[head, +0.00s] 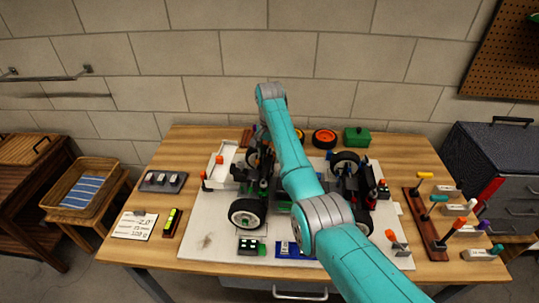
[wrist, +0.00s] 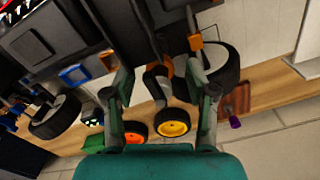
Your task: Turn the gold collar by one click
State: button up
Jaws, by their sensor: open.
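The racecar stands on a white mat in the middle of the table; its front-left wheel (head: 248,213) shows in the head view. In the wrist view my gripper (wrist: 160,74) is open, its two dark fingers reaching over the car's chassis. A copper-gold curved band (wrist: 158,70) lies between the fingertips, with a gap visible on either side. An orange-gold ring (wrist: 195,42) sits on a dark rod near the right finger. I cannot tell which of the two is the gold collar. My arm hides the car's middle in the head view.
Loose wheels with a yellow hub (wrist: 172,123) and an orange hub (head: 324,138) lie behind the car, by a green box (head: 356,136). A tool rack (head: 427,225) stands at right. A card (head: 134,225) and a grey tray (head: 162,182) lie at left.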

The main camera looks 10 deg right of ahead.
jog(key=shift+f, duration=0.35)
grip_shut()
jog(key=shift+m, duration=0.7)
grip_release()
jog(key=shift+r, duration=3.75)
